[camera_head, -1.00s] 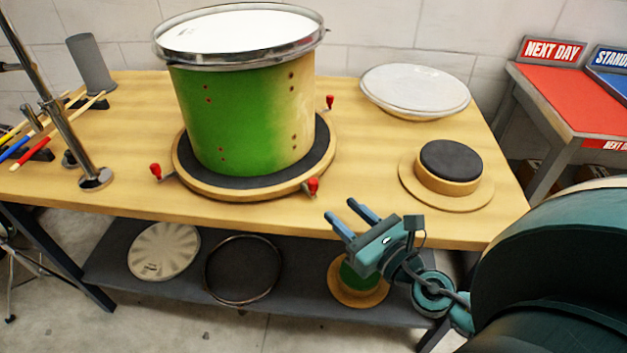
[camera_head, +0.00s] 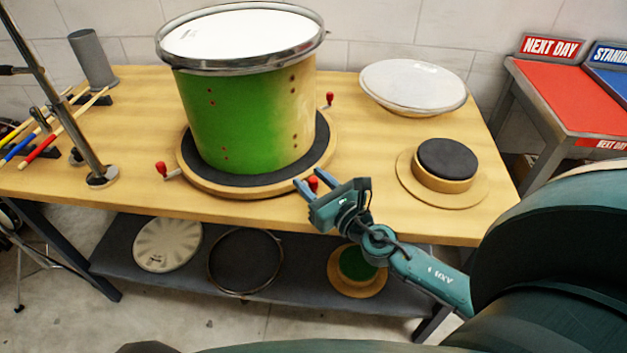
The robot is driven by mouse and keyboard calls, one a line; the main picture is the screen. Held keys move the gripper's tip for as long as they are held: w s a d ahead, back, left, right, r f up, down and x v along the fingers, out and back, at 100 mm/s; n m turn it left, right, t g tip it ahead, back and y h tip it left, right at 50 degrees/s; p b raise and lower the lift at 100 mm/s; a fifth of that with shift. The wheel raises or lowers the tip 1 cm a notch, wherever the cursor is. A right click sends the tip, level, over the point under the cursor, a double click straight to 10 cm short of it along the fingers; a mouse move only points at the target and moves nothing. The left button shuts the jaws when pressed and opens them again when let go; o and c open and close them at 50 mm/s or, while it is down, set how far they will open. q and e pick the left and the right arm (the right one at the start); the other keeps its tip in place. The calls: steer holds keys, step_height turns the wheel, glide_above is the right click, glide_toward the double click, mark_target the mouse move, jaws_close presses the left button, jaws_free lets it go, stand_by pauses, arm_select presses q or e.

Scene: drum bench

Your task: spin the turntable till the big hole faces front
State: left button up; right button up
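The turntable (camera_head: 240,190) is a round wooden disc with a black pad and red-tipped handles around its rim. A green drum (camera_head: 235,120) fading to pale wood, with a chrome hoop and white head, stands upright on it. Small holes show on the side facing me; no big hole is visible there. The handles are at left (camera_head: 161,168), back right (camera_head: 329,98) and front right (camera_head: 313,184). My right gripper (camera_head: 311,182) is open at the front-right handle, a blue finger on each side of its red knob; I cannot tell whether they touch it. My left gripper is not in view.
A chrome stand (camera_head: 85,130) and drumsticks (camera_head: 65,130) are at the left. A pale drum head (camera_head: 413,85) and a black-topped round block (camera_head: 446,160) stand at the right. Bare tabletop (camera_head: 370,150) lies between the turntable and the block.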

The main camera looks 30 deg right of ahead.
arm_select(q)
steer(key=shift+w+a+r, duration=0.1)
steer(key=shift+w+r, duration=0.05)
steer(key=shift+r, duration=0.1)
arm_select(e)
jaws_close()
steer(key=shift+d, duration=0.1)
